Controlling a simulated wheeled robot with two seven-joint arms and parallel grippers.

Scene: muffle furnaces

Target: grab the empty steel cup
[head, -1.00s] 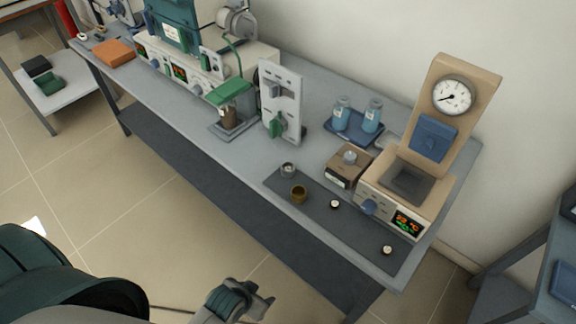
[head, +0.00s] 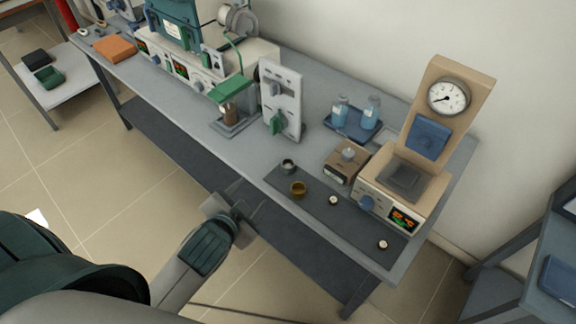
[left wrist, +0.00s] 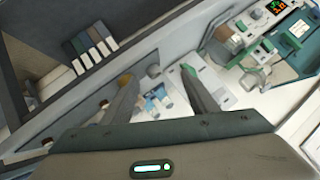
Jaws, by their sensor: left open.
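A small grey steel cup (head: 288,166) stands upright on the dark mat near the bench's front edge. Its inside looks dark; I cannot make out any contents. A brass-coloured cup (head: 298,189) stands just in front of it to the right. My left gripper (head: 249,198) is open and empty, just off the front edge of the bench, left of both cups and apart from them. In the left wrist view its spread fingers (left wrist: 157,76) have nothing held between them. My right gripper is not in view.
The dark mat (head: 345,226) also carries two small round white-topped items. Behind it are a tan box (head: 346,165), a tan device with a gauge (head: 448,98), a blue tray (head: 350,129) with bottles, and a grey upright panel (head: 281,98).

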